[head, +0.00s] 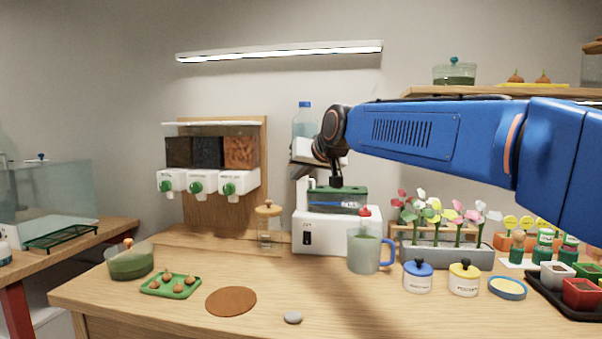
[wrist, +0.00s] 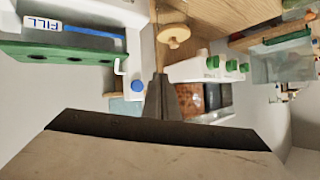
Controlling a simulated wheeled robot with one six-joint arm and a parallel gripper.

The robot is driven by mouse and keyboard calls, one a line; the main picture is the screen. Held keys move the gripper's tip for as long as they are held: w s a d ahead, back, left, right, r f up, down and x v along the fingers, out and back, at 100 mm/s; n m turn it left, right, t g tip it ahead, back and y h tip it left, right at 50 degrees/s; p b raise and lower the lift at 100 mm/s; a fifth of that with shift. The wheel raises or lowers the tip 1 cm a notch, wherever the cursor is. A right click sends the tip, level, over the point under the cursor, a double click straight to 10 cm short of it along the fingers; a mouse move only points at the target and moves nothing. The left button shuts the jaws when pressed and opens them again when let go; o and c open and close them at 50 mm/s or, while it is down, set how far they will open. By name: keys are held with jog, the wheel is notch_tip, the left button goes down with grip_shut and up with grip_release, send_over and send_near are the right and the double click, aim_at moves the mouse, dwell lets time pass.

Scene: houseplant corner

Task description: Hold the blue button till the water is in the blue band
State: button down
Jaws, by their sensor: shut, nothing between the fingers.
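A white machine (head: 320,230) stands against the wall on the wooden table, with a clear green-rimmed tank (head: 350,198) on it. A blue band (wrist: 95,36) beside the word FILL shows on the tank in the wrist view. The water level against it cannot be made out. The blue button (wrist: 138,86) sits at the end of a white bracket, just left of my fingertips in the wrist view; I cannot make it out in the head view. My gripper (head: 336,183) is shut and empty, pointing down over the tank. In the wrist view its fingers (wrist: 160,80) appear apart from the button.
A jug (head: 364,250) with a blue handle stands right of the machine's front. A corked jar (head: 269,228) stands at its left. Flowers in a grey planter (head: 445,257) and small lidded pots (head: 418,276) are on the right. The table's front middle is mostly clear.

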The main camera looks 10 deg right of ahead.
jog(key=shift+w+d, duration=0.25)
jog(key=shift+w, duration=0.4)
jog(key=shift+w+d, duration=0.2)
jog(key=shift+w, duration=0.5)
jog(key=shift+w+d, duration=0.25)
jog(key=shift+w, duration=0.4)
jog(key=shift+w, duration=0.15)
dwell(0.5)
jog(key=shift+w+d, duration=0.1)
jog(key=shift+w, duration=0.15)
jog(key=shift+w+d, duration=0.15)
jog(key=shift+w, duration=0.3)
dwell(4.7)
